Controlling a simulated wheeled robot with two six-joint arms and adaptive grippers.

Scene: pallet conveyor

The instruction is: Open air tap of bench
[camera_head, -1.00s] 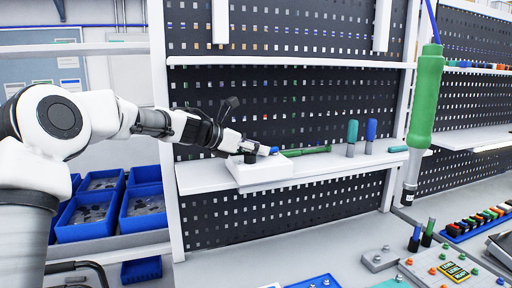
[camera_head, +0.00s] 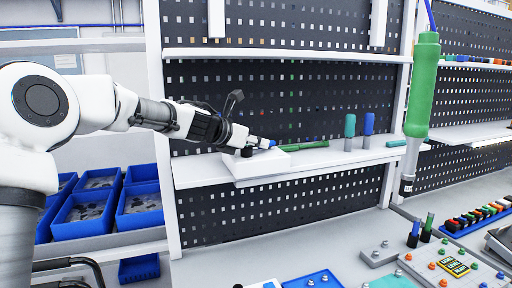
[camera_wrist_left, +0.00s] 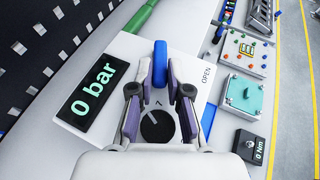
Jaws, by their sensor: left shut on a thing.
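The air tap is a white box (camera_head: 262,166) on the shelf, with a blue lever (camera_wrist_left: 159,62) and a black round knob (camera_wrist_left: 157,127). Its black display (camera_wrist_left: 93,97) reads "0 bar", and the word OPEN is printed near its right edge in the left wrist view. My left gripper (camera_wrist_left: 160,72) is shut on the blue lever, with one finger on each side of it. In the head view my left gripper (camera_head: 255,143) reaches over the box from the left, hiding part of it. My right gripper is not in view.
A green tool (camera_head: 303,145) lies on the shelf (camera_head: 210,174) just right of the tap. Teal (camera_head: 349,126) and blue (camera_head: 369,124) handles stand farther right. A green driver (camera_head: 421,92) hangs at the right. Blue bins (camera_head: 82,220) are at the lower left.

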